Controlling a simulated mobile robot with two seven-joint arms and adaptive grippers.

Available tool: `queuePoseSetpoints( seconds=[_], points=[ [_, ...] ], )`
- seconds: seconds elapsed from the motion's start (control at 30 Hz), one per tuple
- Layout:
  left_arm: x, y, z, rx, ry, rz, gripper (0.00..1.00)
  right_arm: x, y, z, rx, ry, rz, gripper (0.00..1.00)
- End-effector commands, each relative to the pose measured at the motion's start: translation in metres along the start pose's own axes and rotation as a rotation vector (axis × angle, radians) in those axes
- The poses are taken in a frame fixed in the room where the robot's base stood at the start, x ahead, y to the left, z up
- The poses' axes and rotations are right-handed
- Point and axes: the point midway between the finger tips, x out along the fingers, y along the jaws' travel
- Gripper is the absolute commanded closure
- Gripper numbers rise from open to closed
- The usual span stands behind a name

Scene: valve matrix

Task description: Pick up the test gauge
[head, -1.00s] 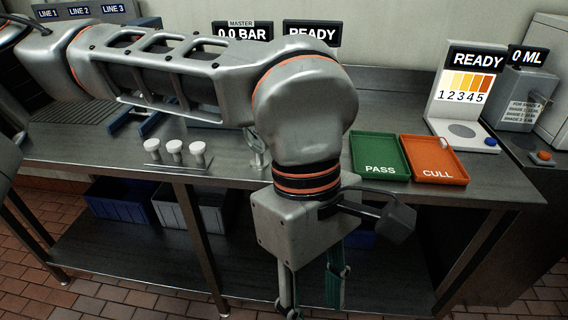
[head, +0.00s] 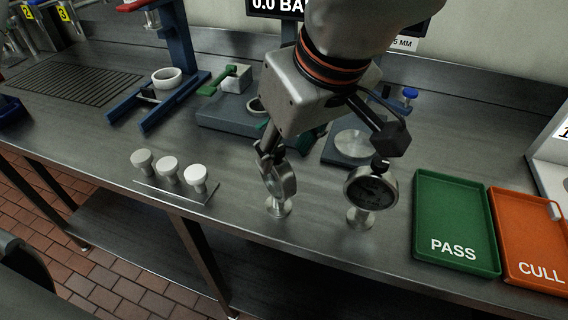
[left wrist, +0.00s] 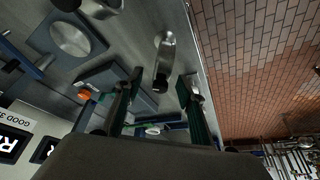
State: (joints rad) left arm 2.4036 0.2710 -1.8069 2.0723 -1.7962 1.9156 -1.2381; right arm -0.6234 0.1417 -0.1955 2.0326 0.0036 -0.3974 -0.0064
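Two round metal gauges stand on short stems on the bench; I cannot tell from markings which is the test gauge. The left gauge (head: 281,184) is turned nearly edge-on. The right gauge (head: 371,191) shows a dark dial. My left gripper (head: 280,152) points down just above and around the top of the left gauge. In the left wrist view my left gripper (left wrist: 160,82) is open, its green-padded fingers apart, with the gauge (left wrist: 166,52) seen edge-on between and slightly beyond the tips. Contact is not visible. My right gripper is not in view.
A green PASS tray (head: 455,250) and an orange CULL tray (head: 530,272) are to the right. A rack of three white-capped pieces (head: 170,172) sits left. Behind the gripper are a blue-grey fixture (head: 225,112) and a plate stand (head: 352,145). The bench front edge is close.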

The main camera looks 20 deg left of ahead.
Motion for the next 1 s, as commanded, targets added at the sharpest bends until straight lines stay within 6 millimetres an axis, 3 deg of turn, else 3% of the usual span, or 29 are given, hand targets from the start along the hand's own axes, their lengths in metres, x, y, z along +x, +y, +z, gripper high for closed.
queuePoseSetpoints(
  seconds=[0.37, 0.6, 0.87, 1.0],
  points=[
    [0.036, -0.001, 0.004, 0.002, -0.004, -0.004, 0.61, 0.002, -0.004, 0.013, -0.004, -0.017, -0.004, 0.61],
    [0.071, -0.003, 0.007, 0.001, -0.006, -0.006, 0.61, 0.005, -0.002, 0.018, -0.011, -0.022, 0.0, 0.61],
    [0.075, -0.002, 0.006, 0.0, -0.003, -0.001, 0.61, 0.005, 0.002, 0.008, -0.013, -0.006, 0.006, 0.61],
    [0.074, -0.002, 0.006, 0.0, -0.003, -0.002, 0.92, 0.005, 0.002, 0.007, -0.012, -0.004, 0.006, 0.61]
  ],
)
